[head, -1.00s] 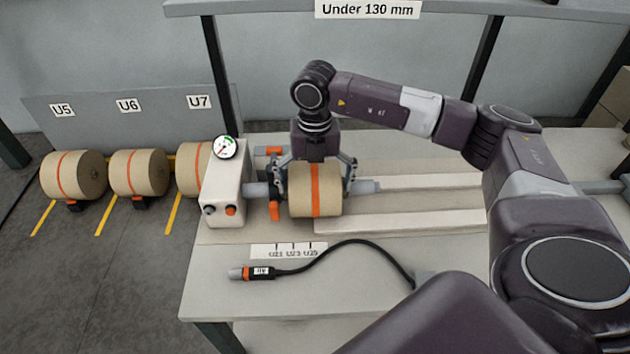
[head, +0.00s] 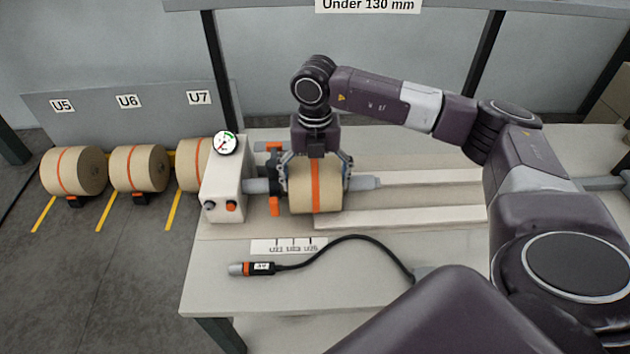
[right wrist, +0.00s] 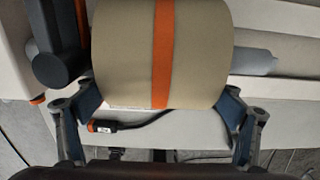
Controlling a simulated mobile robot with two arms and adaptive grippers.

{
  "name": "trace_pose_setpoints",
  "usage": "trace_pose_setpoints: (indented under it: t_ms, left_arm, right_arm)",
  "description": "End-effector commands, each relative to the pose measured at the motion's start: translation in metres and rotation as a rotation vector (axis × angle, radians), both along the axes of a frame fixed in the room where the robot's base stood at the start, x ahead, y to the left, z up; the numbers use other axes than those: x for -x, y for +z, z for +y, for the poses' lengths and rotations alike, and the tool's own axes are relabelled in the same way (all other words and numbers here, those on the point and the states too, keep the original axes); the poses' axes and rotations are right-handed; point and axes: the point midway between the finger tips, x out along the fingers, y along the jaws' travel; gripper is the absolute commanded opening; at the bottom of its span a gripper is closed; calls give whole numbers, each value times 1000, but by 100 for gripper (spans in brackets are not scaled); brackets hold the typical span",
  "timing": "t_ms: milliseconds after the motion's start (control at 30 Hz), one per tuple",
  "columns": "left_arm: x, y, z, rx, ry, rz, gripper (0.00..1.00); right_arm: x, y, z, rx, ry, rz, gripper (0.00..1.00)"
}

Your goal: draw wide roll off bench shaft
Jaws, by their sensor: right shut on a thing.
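The wide kraft roll (head: 314,190), tan with an orange band, sits around the grey bench shaft (head: 364,183), which sticks out to its right. My right gripper (head: 316,172) reaches down from above and is shut on the roll, one finger at each end face. In the right wrist view the roll (right wrist: 135,50) fills the top middle between the blue-padded fingers (right wrist: 160,108), and the shaft (right wrist: 245,60) shows to its right. My left gripper is not in view.
A white unit (head: 226,185) with a gauge (head: 226,144) and knobs holds the shaft's left end. A black air hose (head: 340,241) lies on the bench in front. Pale rails (head: 430,178) run to the right. Floor rolls (head: 73,171) stand at the left.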

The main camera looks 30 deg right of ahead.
Motion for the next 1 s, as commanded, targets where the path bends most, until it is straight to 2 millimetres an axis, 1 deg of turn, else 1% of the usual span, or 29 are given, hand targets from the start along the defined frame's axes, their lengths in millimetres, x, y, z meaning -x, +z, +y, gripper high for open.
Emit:
trace_pose_setpoints:
  t_ms: [167,1000]
  left_arm:
    - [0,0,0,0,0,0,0]
    - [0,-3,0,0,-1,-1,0]
  right_arm:
    - [0,0,-2,1,-1,0,53]
    - [16,0,-27,2,-3,0,53]
